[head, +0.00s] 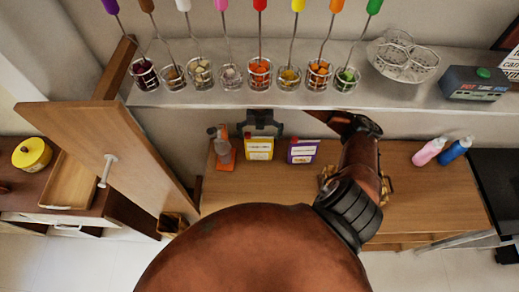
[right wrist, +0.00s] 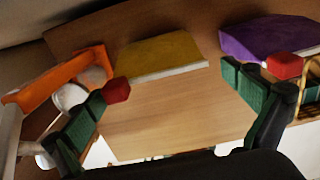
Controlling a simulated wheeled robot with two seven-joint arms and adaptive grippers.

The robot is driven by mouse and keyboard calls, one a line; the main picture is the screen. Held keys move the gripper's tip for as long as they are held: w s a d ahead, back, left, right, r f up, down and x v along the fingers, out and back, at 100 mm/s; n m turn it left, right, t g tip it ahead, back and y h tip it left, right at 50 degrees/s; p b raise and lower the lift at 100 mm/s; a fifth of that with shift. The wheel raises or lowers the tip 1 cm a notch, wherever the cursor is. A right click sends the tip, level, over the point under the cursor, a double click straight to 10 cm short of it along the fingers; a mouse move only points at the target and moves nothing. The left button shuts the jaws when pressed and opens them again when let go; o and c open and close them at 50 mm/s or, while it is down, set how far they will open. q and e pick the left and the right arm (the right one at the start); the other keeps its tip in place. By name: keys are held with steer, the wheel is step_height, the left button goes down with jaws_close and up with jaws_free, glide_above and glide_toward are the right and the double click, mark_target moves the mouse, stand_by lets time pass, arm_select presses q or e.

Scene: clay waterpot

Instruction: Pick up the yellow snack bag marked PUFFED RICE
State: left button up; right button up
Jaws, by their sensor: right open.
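My left gripper is not in view.
The metal shelf (head: 215,97) with several baskets overhangs. An open wooden door (head: 115,140) is at left. Pink (head: 429,151) and blue (head: 455,149) bottles stand farther right.

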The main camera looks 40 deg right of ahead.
mark_target(259, 144)
steer(key=shift+a+f, duration=0.1)
steer(key=shift+f, duration=0.85)
steer(key=f, duration=0.1)
steer(key=f+p, duration=0.1)
steer(key=f, duration=0.1)
steer(key=f+p, duration=0.1)
steer(key=shift+w+f, duration=0.2)
steer(key=shift+w, duration=0.1)
steer(key=shift+f, duration=0.35)
steer(key=shift+d, duration=0.2)
steer(key=shift+s, duration=0.1)
steer(key=c, duration=1.5)
steer(key=shift+c, duration=0.4)
